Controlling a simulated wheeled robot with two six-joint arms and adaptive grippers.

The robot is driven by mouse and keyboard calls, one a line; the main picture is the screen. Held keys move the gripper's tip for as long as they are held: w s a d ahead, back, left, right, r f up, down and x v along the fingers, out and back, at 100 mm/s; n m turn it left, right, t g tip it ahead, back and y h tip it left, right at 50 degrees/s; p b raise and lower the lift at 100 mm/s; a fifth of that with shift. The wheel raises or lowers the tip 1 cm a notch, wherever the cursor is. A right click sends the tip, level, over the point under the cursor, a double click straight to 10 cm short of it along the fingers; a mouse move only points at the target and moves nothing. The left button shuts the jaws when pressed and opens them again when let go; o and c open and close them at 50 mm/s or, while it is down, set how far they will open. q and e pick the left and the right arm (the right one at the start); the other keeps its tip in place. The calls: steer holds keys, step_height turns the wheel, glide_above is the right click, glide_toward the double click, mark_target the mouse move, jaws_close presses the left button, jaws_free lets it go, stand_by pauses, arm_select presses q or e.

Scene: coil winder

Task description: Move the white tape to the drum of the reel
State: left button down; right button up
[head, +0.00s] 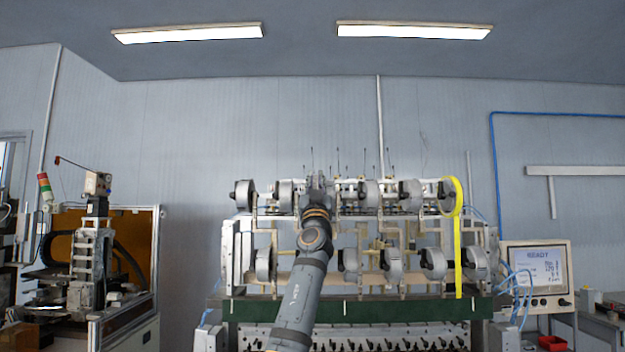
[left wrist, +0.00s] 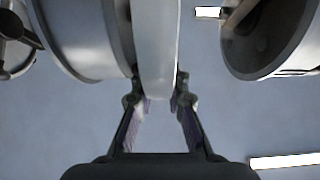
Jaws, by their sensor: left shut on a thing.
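My left gripper (head: 318,181) is raised to the upper row of reels in the head view. In the left wrist view the fingers (left wrist: 159,102) are shut on the white tape (left wrist: 157,50), a pale upright band seen edge-on between the fingertips. A grey reel drum (left wrist: 88,42) is close on the left of the tape, looking almost in contact. I cannot tell whether the tape is around the drum or beside it. In the head view my gripper hides the tape. My right gripper is in neither view.
Another grey reel (left wrist: 270,40) is to the right, with a gap. The coil winder (head: 350,310) has two rows of reels; yellow tape (head: 458,250) hangs at its right end. A screen (head: 537,268) is at the right, another machine (head: 95,260) at the left.

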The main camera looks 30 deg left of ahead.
arm_select(q)
steer(key=shift+w+d+p, duration=0.35)
steer(key=shift+d+p, duration=0.05)
steer(key=shift+d, duration=0.15)
steer(key=shift+w+d+p, duration=0.35)
steer(key=shift+d+p, duration=0.05)
steer(key=shift+d, duration=0.15)
steer(key=c, duration=1.6)
jaws_free()
steer(key=b+v, duration=0.5)
steer(key=b, duration=0.2)
steer(key=shift+s+d, duration=0.2)
steer(key=shift+s, duration=0.1)
